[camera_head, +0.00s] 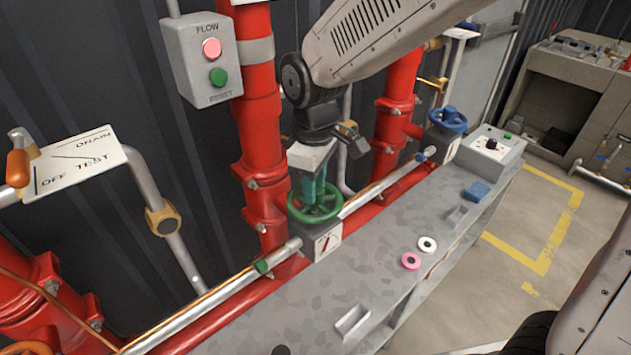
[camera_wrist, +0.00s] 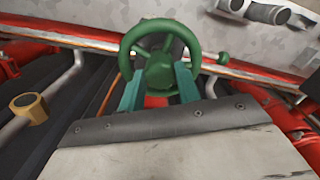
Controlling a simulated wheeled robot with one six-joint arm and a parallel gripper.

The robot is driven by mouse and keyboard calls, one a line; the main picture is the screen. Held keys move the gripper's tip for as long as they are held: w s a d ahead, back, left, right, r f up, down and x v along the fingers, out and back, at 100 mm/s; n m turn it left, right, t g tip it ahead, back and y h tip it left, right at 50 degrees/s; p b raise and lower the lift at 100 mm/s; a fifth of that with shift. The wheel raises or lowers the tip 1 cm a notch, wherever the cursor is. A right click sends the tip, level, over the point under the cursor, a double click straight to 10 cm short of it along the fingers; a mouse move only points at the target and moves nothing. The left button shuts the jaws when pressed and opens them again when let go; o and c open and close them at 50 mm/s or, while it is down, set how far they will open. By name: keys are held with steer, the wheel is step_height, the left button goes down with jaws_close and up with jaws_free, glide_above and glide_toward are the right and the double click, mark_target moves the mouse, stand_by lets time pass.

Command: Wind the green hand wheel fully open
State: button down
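The green hand wheel (camera_head: 330,207) sits on a grey box with a white dial plate (camera_head: 328,242), in the middle of the head view. In the wrist view the wheel (camera_wrist: 160,24) is at the top centre, with its round hub facing me. My gripper (camera_head: 312,192) is above the wheel, pointing down, with its teal fingers reaching into the wheel. In the wrist view the gripper's fingers (camera_wrist: 159,72) stand apart on either side of the hub. I cannot tell whether they touch the hub or spokes. The dial's reading is too small to make out.
A blue hand wheel (camera_head: 447,120) stands farther right, beside a grey control box (camera_head: 491,150). Red pipes (camera_head: 262,130) rise behind the green wheel. A FLOW/RESET button box (camera_head: 203,62) hangs at upper left. The bench (camera_head: 390,235) holds pink and white rings.

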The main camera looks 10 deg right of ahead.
steer(key=n, duration=0.3)
steer(key=shift+n, duration=0.3)
steer(key=n, duration=0.4)
steer(key=shift+w+n, duration=0.1)
steer(key=shift+n, duration=0.2)
steer(key=n, duration=0.3)
steer(key=shift+n, duration=0.4)
steer(key=n, duration=0.3)
steer(key=shift+n, duration=0.3)
steer(key=c, duration=0.8)
jaws_free()
steer(key=shift+c, duration=0.2)
steer(key=shift+r, duration=3.5)
